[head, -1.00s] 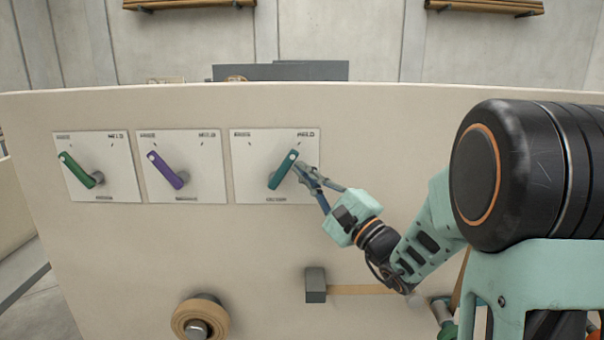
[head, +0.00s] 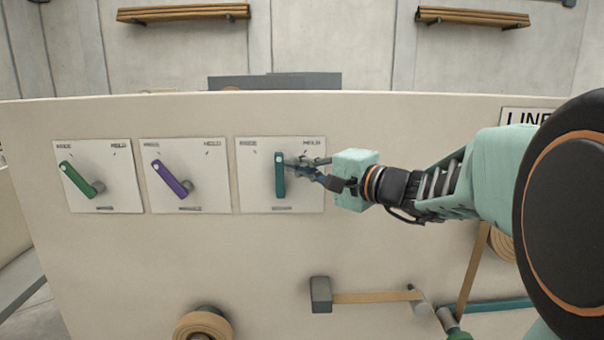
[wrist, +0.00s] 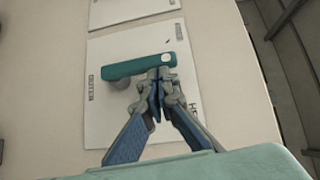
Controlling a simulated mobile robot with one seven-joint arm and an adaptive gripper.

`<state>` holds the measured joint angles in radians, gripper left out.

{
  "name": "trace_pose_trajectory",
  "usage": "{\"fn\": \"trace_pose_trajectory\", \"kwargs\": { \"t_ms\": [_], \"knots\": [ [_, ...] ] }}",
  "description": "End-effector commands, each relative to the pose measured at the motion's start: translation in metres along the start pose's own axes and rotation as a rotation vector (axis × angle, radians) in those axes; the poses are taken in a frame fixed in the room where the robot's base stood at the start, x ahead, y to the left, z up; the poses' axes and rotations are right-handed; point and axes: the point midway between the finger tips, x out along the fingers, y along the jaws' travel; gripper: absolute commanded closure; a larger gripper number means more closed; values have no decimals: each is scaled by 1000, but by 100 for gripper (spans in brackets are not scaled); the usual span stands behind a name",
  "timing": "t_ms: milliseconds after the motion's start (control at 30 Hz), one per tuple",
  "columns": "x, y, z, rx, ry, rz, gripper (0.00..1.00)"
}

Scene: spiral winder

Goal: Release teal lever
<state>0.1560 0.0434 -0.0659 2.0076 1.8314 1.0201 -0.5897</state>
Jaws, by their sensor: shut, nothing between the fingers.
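The teal lever (head: 280,174) is on the rightmost of three white plates (head: 309,193) on the beige panel. It points nearly straight up, between the left and right marks at the plate's top. My gripper (head: 290,163) is shut and empty, with its fingertips at the right side of the lever near its upper end. In the wrist view the teal lever (wrist: 137,67) lies across the plate, and the fingertips of my gripper (wrist: 155,78) are against or very close to its side. I cannot tell whether they touch.
A green lever (head: 76,179) and a purple lever (head: 168,177) sit on plates to the left, both tilted up-left. Below are a tape roll (head: 203,326) and a grey block (head: 320,294) with a tan strip. The panel between is bare.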

Motion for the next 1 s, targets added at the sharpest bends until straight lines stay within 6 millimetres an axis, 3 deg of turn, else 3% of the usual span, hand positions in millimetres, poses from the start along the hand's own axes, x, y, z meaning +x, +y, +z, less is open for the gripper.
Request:
{"fn": "trace_pose_trajectory", "kwargs": {
  "t_ms": [533, 1000],
  "knots": [
    [23, -12, 23, -315, -3, 310, 100],
    [30, -11, 30, -327, -2, 328, 100]
  ]
}}
